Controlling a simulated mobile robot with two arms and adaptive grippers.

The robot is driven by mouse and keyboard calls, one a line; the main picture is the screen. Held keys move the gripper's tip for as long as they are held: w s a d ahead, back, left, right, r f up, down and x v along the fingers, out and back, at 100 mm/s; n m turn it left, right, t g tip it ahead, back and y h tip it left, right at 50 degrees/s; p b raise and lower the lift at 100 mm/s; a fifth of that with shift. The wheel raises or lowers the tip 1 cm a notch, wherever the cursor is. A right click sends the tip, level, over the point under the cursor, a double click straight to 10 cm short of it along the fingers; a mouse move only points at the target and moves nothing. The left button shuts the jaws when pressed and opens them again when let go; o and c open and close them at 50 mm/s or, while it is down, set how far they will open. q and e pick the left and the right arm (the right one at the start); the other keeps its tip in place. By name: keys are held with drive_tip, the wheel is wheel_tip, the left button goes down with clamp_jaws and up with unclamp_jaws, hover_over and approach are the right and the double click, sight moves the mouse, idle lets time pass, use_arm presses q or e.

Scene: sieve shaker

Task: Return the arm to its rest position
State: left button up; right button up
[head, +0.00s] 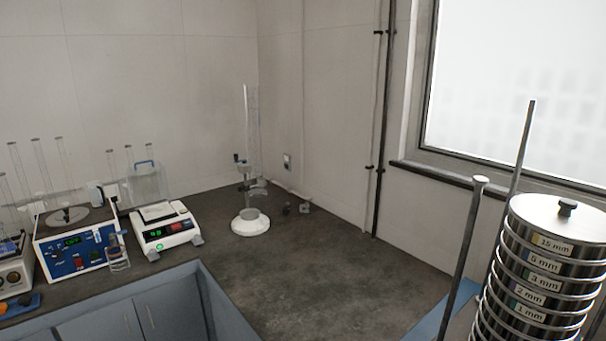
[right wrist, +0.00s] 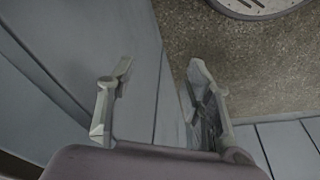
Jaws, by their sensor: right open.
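In the right wrist view my right gripper (right wrist: 160,75) is open, with its two fingers apart and nothing between them. One finger shows against a grey-blue panel and the other against a speckled dark surface. Neither of my grippers nor my arms show in the head view. At the right of the head view stands a stack of metal sieves (head: 537,275) with size labels such as 15 mm and 5 mm. A lid (head: 563,218) with a dark knob tops the stack.
Two upright rods (head: 466,245) stand beside the sieves. A white balance (head: 163,228), a blue-fronted device (head: 80,248) and a stand with a round white base (head: 250,222) are on the dark counter (head: 330,285). The counter's middle is clear. A round grey object (right wrist: 255,5) shows in the wrist view.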

drive_tip(key=s+d+f+b, duration=0.1)
drive_tip(key=s+f+b, duration=0.2)
drive_tip(key=s+f, duration=0.5)
drive_tip(key=s+d+f+g+b, duration=0.1)
drive_tip(key=s+d+f+b, duration=0.1)
drive_tip(key=s+f, duration=0.7)
wheel_tip(320, 180, down, 8)
drive_tip(key=shift+s+f+b, duration=0.1)
drive_tip(key=shift+s+b, duration=0.1)
drive_tip(key=shift+b, duration=0.5)
drive_tip(key=shift+s+d, duration=0.1)
